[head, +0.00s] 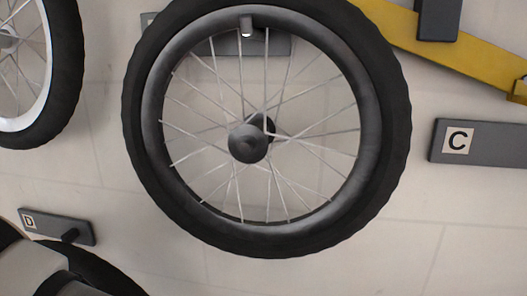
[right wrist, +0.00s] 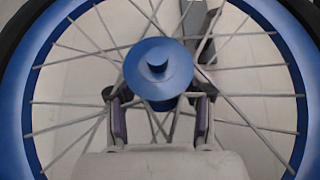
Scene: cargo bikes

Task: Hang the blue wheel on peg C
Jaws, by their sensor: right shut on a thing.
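The blue wheel shows in the right wrist view, with a blue rim (right wrist: 42,85), a blue hub (right wrist: 172,68), thin metal spokes and a dark tyre. My right gripper (right wrist: 158,98) is shut on this wheel at its hub, one finger on each side. In the head view, the grey plate labelled C (head: 495,145) is on the pale wall at the right; no peg shows on its visible part. The blue wheel and my right gripper do not show in the head view. My left gripper is not in view.
A black wheel with a dark grey rim (head: 178,170) hangs in the middle of the head view. A white-rimmed wheel (head: 66,85) is at the upper left. Plate D (head: 52,227) with a short peg is lower left, above a dark tyre. A yellow bar (head: 480,60) crosses above plate C.

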